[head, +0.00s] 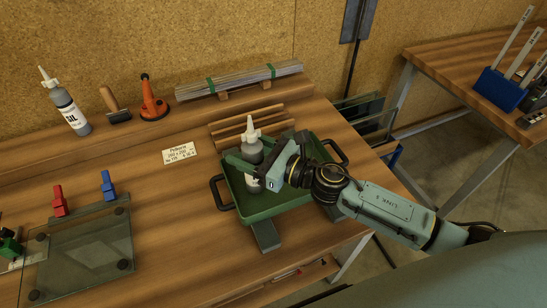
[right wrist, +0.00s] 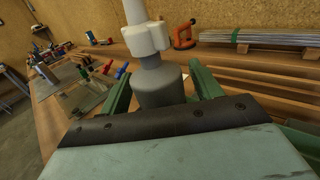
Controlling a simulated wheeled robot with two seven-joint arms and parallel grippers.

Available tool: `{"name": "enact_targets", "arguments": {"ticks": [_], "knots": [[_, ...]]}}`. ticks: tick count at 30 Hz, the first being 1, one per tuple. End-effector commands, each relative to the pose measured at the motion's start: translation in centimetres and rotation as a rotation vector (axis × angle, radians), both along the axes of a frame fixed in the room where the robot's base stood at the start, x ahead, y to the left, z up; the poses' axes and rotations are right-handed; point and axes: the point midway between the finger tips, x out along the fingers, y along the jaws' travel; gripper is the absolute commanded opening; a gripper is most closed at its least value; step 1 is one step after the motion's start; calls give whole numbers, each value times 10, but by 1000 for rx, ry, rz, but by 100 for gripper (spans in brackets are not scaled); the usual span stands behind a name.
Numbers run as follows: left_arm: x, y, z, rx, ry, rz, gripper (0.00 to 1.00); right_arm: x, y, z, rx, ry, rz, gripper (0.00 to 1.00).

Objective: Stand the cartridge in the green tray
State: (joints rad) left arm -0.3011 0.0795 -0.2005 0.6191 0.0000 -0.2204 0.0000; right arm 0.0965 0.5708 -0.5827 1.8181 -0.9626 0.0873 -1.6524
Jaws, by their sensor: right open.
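A grey cartridge (head: 252,151) with a white nozzle stands upright, as far as I can tell, in the green tray (head: 275,212) at the front right of the bench. My right gripper (head: 247,150) reaches in from the right with its fingers open on either side of the cartridge. In the right wrist view, the cartridge (right wrist: 161,86) shows between the two green fingers, with gaps beside it. Its base is hidden there by the gripper body. My left gripper is not in view.
A glass pane (head: 80,258) with red and blue clamps lies left. Metal strips (head: 240,82) lie behind the tray. The bench between pane and tray is clear.

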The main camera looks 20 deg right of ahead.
Motion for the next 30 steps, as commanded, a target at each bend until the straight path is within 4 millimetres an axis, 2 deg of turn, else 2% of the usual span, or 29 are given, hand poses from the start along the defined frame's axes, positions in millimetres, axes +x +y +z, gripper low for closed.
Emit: {"name": "enact_targets", "arguments": {"ticks": [1,9,15,21,30], "knots": [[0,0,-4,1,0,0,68,-8,-6,-5,-2,4,-1,64],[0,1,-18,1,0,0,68,-48,-40,-6,-3,5,0,64],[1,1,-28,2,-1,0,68,-71,-59,-5,-1,6,0,64],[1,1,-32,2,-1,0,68,-84,-71,-4,-2,4,0,64],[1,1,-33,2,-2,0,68,-87,-74,-2,-3,2,1,64]]}}
